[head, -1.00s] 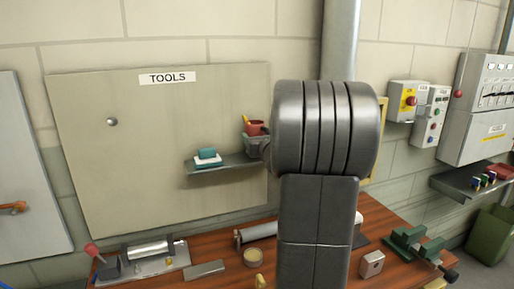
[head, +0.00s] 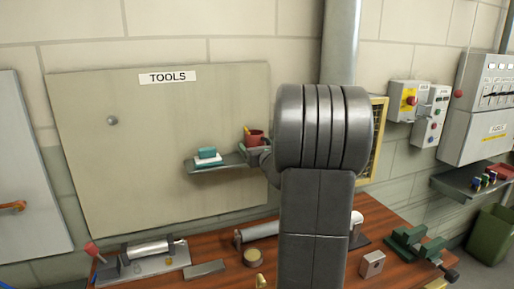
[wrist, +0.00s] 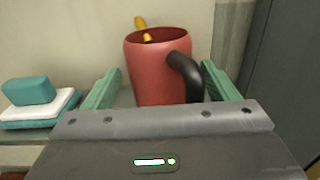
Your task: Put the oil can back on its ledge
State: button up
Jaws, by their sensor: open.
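The oil can is a red can (head: 256,137) with a black handle and a yellow piece at its top. It looks upright at the right end of the grey ledge (head: 203,169) on the tool board; its base is hidden, so contact with the ledge cannot be seen. In the wrist view the can (wrist: 155,75) stands between the green fingers of my gripper (wrist: 160,88). The fingers are open, one on each side; a gap shows on the left, and the handle is close to the right finger. My gripper (head: 256,150) is largely hidden by my arm in the head view.
A teal block on a white and teal base (head: 207,158) sits on the ledge left of the can. It also shows in the wrist view (wrist: 35,103), left of my left finger. The wooden workbench (head: 222,283) below carries several tools and parts.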

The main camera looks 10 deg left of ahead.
jog(key=shift+r, duration=0.15)
jog(key=b+v, duration=0.2)
jog(key=v, duration=1)
jog(key=p+x, duration=0.2)
jog(key=x, duration=1)
jog(key=shift+w+a, duration=0.1)
jog(key=shift+s+r, duration=0.3)
jog(key=shift+r, duration=0.05)
